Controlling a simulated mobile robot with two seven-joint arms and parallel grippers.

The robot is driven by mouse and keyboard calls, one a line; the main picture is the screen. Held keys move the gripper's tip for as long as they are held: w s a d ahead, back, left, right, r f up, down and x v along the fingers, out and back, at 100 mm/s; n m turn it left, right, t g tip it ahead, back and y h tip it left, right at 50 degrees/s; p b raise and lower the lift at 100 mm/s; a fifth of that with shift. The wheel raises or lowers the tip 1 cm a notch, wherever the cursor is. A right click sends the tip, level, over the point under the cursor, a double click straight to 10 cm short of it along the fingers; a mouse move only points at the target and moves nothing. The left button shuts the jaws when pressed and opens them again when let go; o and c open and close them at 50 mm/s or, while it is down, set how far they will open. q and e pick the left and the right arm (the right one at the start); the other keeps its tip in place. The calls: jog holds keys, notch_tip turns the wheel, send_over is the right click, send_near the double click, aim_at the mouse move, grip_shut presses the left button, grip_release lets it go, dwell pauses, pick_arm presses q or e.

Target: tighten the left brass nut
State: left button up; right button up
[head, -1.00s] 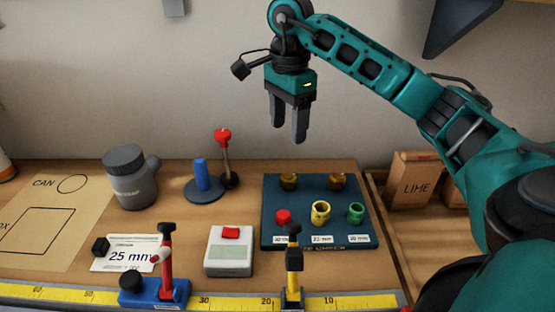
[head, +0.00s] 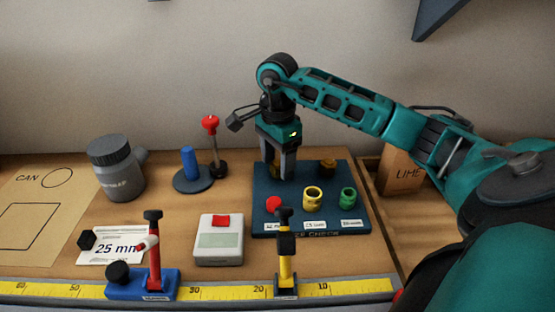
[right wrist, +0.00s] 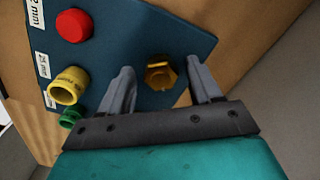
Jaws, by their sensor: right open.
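The left brass nut (right wrist: 160,72) sits on the blue board (head: 330,224). In the right wrist view it lies between my right gripper's open fingers, with a gap on each side. In the head view the fingers hide it. My right gripper (head: 280,176) points down over the board's back left part; it also shows in the right wrist view (right wrist: 160,70), open and empty. The right brass nut (head: 327,167) sits to the right of the fingers in the head view; the right wrist view does not show it. My left gripper is not in view.
A red plug (head: 273,203), yellow ring (head: 313,196) and green ring (head: 348,197) stand at the board's front. Left of it are a red lever (head: 211,124), a blue post (head: 190,163) and a grey jar (head: 116,170). A yellow clamp (head: 286,255) stands in front.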

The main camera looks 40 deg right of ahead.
jog(key=shift+c, duration=0.4)
jog(key=c, duration=1)
jog(key=shift+o, duration=0.2)
